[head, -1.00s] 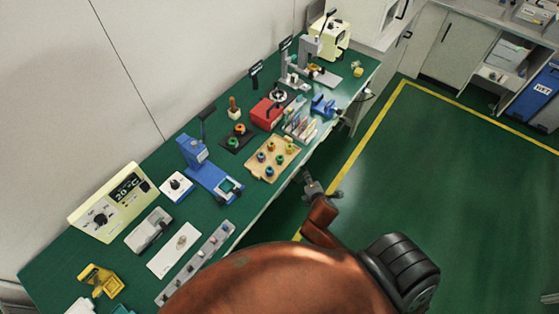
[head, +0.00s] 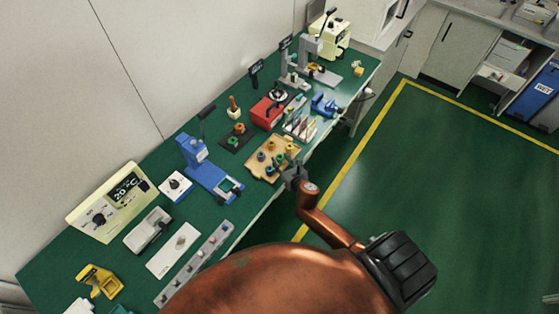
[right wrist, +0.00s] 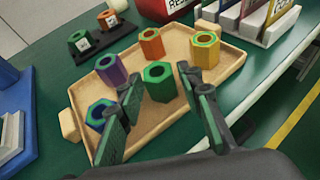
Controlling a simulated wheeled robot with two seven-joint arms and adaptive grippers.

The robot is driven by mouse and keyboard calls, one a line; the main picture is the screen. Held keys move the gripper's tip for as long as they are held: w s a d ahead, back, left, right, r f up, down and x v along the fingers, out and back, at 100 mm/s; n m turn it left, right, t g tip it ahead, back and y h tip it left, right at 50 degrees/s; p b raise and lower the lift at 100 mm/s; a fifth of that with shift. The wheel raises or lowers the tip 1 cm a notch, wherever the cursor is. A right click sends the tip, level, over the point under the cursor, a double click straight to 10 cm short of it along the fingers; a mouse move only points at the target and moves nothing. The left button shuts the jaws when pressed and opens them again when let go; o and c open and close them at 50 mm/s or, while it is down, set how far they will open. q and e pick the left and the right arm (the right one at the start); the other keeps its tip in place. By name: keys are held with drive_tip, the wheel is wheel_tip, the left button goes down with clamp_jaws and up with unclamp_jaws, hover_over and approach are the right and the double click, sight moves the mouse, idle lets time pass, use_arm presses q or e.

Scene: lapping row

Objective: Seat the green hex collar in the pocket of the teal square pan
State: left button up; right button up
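A green hex collar (right wrist: 158,82) stands on a wooden tray (right wrist: 232,73). In the right wrist view it appears between the fingertips of my open, empty right gripper (right wrist: 160,88); contact is not visible. In the head view my right gripper (head: 291,172) is at the tray's near right edge. A second green collar (right wrist: 80,41) sits on a dark stand at the back left. A small teal square with a pale rim (head: 232,188), on the base of the blue press, may be the square pan; its pocket is too small to make out. My left gripper is not in view.
Purple (right wrist: 111,70), orange (right wrist: 151,44), yellow (right wrist: 205,50) and blue (right wrist: 100,114) collars stand close around the green one. The blue press (head: 197,160) stands left of the tray. A red box (head: 266,113) and a card rack (head: 300,126) are behind it.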

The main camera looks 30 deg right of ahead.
drive_tip(key=shift+x, duration=1)
clamp_jaws()
drive_tip(key=shift+r, duration=0.1)
